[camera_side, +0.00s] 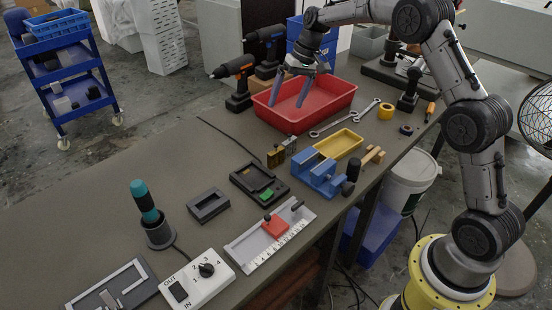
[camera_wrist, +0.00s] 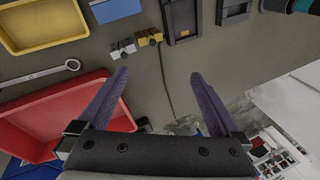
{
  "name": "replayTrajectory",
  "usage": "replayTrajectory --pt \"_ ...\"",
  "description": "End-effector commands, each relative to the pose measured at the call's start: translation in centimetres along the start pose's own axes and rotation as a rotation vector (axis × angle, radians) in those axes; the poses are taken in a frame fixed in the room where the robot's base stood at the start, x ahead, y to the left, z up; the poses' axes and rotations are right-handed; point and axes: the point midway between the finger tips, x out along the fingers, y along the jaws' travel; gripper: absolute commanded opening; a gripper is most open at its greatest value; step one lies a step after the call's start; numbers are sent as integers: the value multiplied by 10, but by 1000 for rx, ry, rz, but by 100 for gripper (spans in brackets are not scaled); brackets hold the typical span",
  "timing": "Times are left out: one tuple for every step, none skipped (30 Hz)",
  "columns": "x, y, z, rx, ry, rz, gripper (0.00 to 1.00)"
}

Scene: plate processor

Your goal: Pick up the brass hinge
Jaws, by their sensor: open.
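The brass hinge (camera_side: 276,157) is a small gold-coloured piece lying on the grey bench, left of the yellow tray. In the wrist view the brass hinge (camera_wrist: 148,38) shows above the gap between the fingers, close beside a similar silver hinge (camera_wrist: 122,48). The silver hinge (camera_side: 290,143) is just behind it in the side view. My gripper (camera_side: 285,105) is over the red bin, behind the hinges and apart from them. In the wrist view my gripper (camera_wrist: 160,74) has its two purple fingers wide apart with nothing between them.
The red bin (camera_side: 345,97) is beneath and beside my gripper. A yellow tray (camera_side: 340,144) and blue vise (camera_side: 316,171) stand right of the hinges. A thin black cable (camera_wrist: 168,85) runs near the brass hinge.

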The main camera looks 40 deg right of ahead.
Motion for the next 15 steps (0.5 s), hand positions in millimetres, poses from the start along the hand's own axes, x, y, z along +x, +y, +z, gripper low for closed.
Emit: replayTrajectory --pt "17 11 -1 18 -26 3 100" --pt "24 15 0 26 -39 4 100" --pt "31 20 2 35 -53 6 100" --pt "35 23 2 41 -61 7 100" --pt "39 26 3 45 -67 7 100" --pt "43 28 4 50 -71 8 100" --pt "46 29 4 52 -73 8 100" --pt "48 31 4 54 -73 8 100" --pt "53 31 4 54 -72 9 100" --pt "58 30 5 53 -74 9 100" --pt "64 30 6 53 -75 9 100" --pt "72 30 6 53 -75 9 100" --pt "78 30 7 53 -75 9 100" --pt "83 30 7 53 -74 9 100" --pt "91 30 8 53 -75 9 100"
